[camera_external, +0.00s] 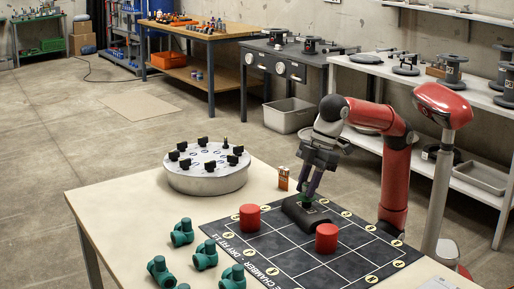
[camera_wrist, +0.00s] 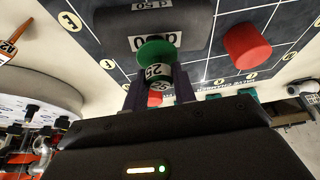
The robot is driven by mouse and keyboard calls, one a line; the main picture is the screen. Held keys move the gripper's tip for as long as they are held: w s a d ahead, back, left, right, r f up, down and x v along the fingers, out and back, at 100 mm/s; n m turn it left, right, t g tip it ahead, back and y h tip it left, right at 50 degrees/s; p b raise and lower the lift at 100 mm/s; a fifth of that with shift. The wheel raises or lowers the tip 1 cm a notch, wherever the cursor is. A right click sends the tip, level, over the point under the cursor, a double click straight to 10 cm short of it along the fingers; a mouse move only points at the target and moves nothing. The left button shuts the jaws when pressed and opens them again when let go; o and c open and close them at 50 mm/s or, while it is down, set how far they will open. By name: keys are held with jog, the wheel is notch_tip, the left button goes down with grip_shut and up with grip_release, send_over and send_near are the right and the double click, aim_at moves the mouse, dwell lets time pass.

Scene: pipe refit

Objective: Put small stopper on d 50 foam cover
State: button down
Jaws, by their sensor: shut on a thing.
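The d 50 foam cover (camera_external: 303,216) is a dark grey block lying on the black grid mat. It also fills the top of the wrist view (camera_wrist: 194,33), with a white "d 50" label. My gripper (camera_external: 308,193) points down above it. In the wrist view my gripper (camera_wrist: 158,77) is shut on the small stopper (camera_wrist: 156,51), a green piece with a "25" label. The stopper is at or just over the cover and partly hides its label. I cannot tell whether they touch.
Red cylinders (camera_external: 250,217) (camera_external: 327,238) stand on the black grid mat (camera_external: 347,266) on both sides of the cover. Green pipe fittings (camera_external: 205,254) lie at the table's front left. A round grey flange with black knobs (camera_external: 207,181) and a small orange item (camera_external: 283,178) stand behind.

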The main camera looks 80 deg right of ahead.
jog(key=c, duration=1.1)
grip_release()
jog(key=shift+c, duration=0.2)
jog(key=p+v, duration=0.4)
jog(key=v, duration=0.8)
jog(key=w+d+f+m+t+h, duration=0.1)
jog(key=w+d+f+m, duration=0.3)
jog(key=d+f, duration=0.85)
jog(key=s+d+f+m+h, duration=0.1)
jog(key=s+d+f+m, duration=0.1)
jog(key=d+f, duration=0.6)
jog(key=s+d+f+m+t+h, duration=0.1)
jog(key=s+d+f+m, duration=0.2)
jog(key=d+f, duration=0.5)
notch_tip(320, 180, down, 2)
jog(key=shift+s+f, duration=0.2)
jog(key=shift+s, duration=0.45)
